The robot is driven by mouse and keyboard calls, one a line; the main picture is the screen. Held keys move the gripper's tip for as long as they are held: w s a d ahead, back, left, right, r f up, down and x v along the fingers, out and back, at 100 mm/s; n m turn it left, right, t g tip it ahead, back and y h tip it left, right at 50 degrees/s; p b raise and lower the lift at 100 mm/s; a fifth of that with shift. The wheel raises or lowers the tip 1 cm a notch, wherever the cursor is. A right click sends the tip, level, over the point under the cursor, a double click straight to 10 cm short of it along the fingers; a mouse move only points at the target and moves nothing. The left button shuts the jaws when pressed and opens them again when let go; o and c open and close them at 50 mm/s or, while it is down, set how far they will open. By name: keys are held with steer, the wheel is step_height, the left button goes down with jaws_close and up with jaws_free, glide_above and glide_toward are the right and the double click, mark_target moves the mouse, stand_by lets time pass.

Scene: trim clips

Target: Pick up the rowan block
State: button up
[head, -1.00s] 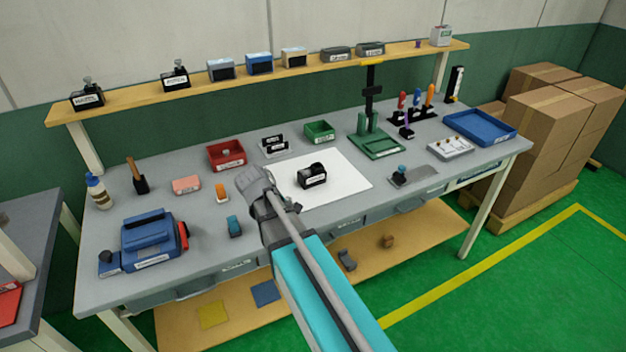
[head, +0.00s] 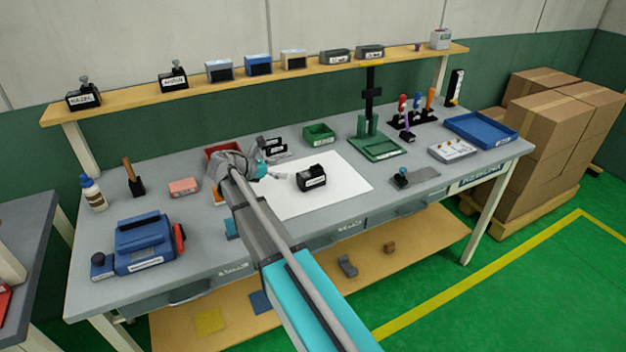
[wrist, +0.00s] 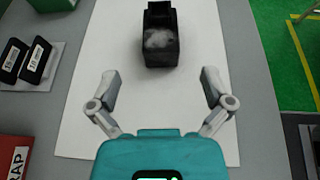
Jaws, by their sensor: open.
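A black block (head: 312,178) with a white label stands on the white sheet (head: 345,180) in the middle of the bench; its label is too small to read, so I cannot tell whether it is the rowan block. In the wrist view the same block (wrist: 160,42) shows beyond the fingertips, centred between them, with a worn grey patch on it. My gripper (wrist: 160,78) is open and empty, apart from the block. In the head view my gripper (head: 277,173) is left of the block, above the sheet's left part.
Two black labelled pieces (wrist: 24,60) sit left of the sheet, near a red scrap bin (wrist: 14,155). Two similar black blocks (head: 84,96) (head: 173,79) stand on the shelf. A green fixture (head: 375,148) stands right of the sheet. The sheet around the block is clear.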

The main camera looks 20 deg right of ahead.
mark_target(312, 171)
steer(key=shift+d+f, duration=0.1)
steer(key=b+x, duration=0.3)
steer(key=x, duration=0.4)
steer(key=shift+f, duration=0.15)
steer(key=shift+d+f, duration=0.15)
steer(key=shift+d, duration=0.5)
steer(key=shift+b+x, duration=1.15)
steer(key=shift+x, duration=1.4)
steer(key=shift+w, duration=0.1)
steer(key=c, duration=1.1)
